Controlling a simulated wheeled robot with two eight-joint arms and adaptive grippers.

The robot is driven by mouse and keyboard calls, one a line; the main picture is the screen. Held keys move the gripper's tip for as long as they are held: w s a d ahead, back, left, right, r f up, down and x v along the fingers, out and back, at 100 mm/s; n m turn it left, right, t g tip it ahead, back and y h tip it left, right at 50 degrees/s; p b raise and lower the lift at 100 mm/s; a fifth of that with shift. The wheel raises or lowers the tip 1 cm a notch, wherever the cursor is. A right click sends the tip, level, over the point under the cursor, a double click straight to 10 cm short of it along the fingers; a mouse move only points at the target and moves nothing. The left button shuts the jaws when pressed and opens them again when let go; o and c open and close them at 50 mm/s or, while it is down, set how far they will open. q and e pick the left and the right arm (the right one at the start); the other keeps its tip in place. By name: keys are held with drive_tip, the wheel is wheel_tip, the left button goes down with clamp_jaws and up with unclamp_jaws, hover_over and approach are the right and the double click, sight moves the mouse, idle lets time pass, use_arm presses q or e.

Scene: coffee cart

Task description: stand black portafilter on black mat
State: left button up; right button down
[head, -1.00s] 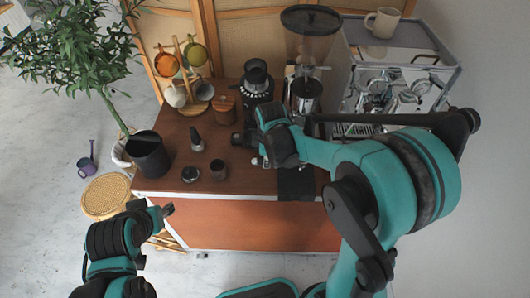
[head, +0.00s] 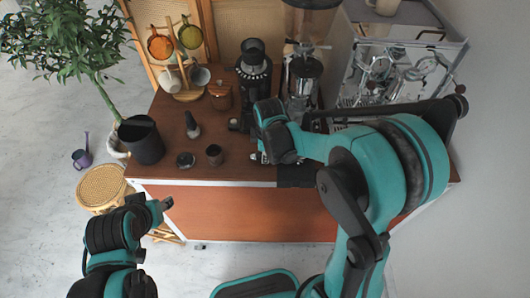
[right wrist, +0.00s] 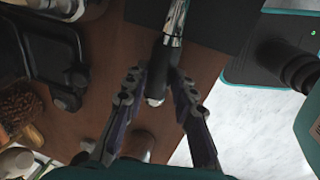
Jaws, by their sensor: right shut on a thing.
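The black portafilter (right wrist: 162,65) shows in the right wrist view as a dark handle with a chrome collar and a chrome tip. My right gripper (right wrist: 158,92) is shut on this handle. The portafilter's far end runs out of the top of that view. The black mat (head: 297,175) lies at the counter's front edge, partly behind my right arm; a dark flat patch of it also shows in the right wrist view (right wrist: 222,18). In the head view my right gripper (head: 257,158) is just left of the mat. My left gripper (head: 166,203) hangs before the counter, too small to read.
A grinder (head: 303,75) and a chrome espresso machine (head: 395,65) stand at the back right. The front-left counter is mostly clear.

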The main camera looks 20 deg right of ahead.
drive_tip(key=shift+f, duration=0.15)
drive_tip(key=c, duration=1.2)
unclamp_jaws()
drive_tip(key=shift+o, duration=0.2)
wheel_tip(320, 180, up, 12)
drive_tip(key=s, duration=0.2)
drive_tip(key=shift+s, duration=0.15)
drive_tip(key=s+d+f+m+t+b, duration=0.1)
drive_tip(key=s+m+t, duration=0.1)
drive_tip(key=s+m, duration=0.5)
drive_tip(key=s+d+f+m+t+b, duration=0.1)
drive_tip(key=s+d+m+t, duration=0.1)
drive_tip(key=s+m, duration=0.4)
drive_tip(key=shift+s+f+m+t, duration=0.4)
drive_tip(key=shift+m+t, duration=0.1)
drive_tip(key=shift+m, duration=0.6)
